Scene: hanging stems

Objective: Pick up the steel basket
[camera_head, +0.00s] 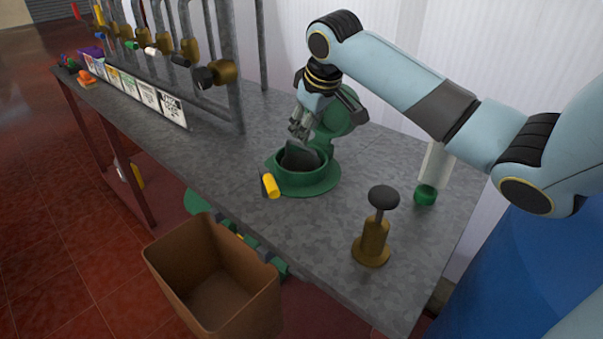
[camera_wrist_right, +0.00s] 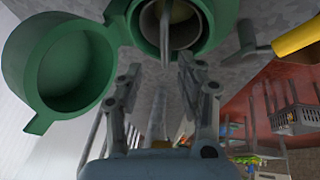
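A green round pot (camera_head: 279,172) with a flange stands on the grey bench, its green lid (camera_head: 341,118) tilted open behind it. A dark grey metal piece (camera_head: 299,156) sits inside the pot; it seems to be the steel basket, but its shape is mostly hidden. In the right wrist view, a grey rim and a thin upright steel bar (camera_wrist_right: 165,38) show at the pot's opening. My right gripper (camera_head: 299,132) points down just above the pot. Its fingers (camera_wrist_right: 160,78) are apart, with the bar between them. My left gripper is in neither view.
A yellow-ended cylinder (camera_head: 270,186) lies beside the pot. A brass stand with a dark knob (camera_head: 375,225) and a green-based tube (camera_head: 425,192) stand to the right. Pipes with brass valves (camera_head: 223,72) line the left. A brown bin (camera_head: 212,270) is below the front edge.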

